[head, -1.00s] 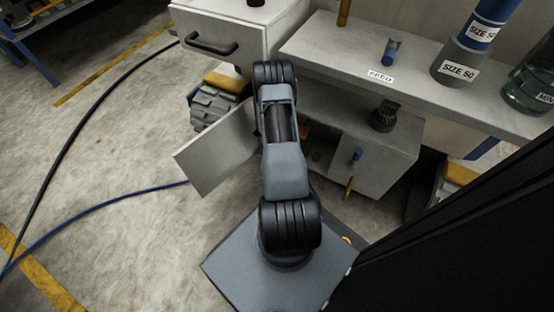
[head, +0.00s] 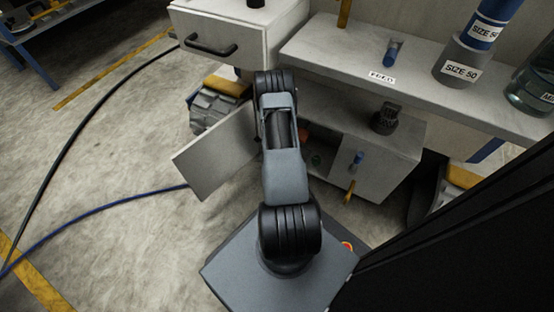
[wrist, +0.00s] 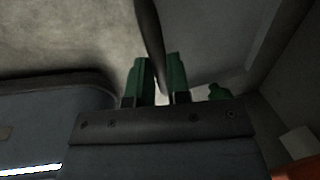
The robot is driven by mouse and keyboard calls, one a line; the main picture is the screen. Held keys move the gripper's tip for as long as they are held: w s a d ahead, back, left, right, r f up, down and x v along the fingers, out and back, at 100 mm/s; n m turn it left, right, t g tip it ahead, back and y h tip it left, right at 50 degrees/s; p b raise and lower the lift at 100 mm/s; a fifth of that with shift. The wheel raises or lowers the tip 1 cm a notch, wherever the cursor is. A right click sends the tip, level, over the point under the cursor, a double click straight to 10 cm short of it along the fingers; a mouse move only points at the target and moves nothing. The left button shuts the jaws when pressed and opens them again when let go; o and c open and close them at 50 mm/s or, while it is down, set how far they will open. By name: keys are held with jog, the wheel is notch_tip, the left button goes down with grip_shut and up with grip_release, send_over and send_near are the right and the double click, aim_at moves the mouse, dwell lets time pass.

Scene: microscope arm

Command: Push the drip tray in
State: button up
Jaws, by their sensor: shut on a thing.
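My gripper (wrist: 158,82) shows in the wrist view with two green fingers. They are shut on a dark narrow strip (wrist: 150,35) that runs up between them to the top of the picture. I cannot tell what the strip belongs to. In the head view my arm hides the gripper, which is by the open front of the low grey cabinet (head: 386,165). A pale panel door (head: 215,158) stands open to the left of my arm. I cannot make out the drip tray for certain in either view.
A drawer unit with a black handle (head: 210,46) stands at the back left. A shelf with a FEED label (head: 382,77) and bottles is at the back right. A grey motor-like thing (head: 212,110) lies behind the door. Hoses cross the otherwise open floor at left.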

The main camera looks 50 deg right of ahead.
grip_shut()
jog(key=shift+w+d+r+p, duration=0.15)
jog(key=shift+d+r+p, duration=0.3)
jog(key=shift+p, duration=0.8)
jog(key=shift+w+d+r+p, duration=0.15)
jog(key=shift+d+p, duration=0.2)
jog(key=shift+p, duration=0.55)
jog(key=d+p, duration=0.1)
jog(key=p, duration=0.1)
jog(key=shift+w+d+f+p, duration=0.15)
jog(key=shift+d+f+p, duration=0.05)
jog(key=shift+p, duration=0.2)
jog(key=shift+w+d+f+p, duration=0.1)
jog(key=shift+d+f+p, duration=0.3)
jog(key=shift+p, duration=0.25)
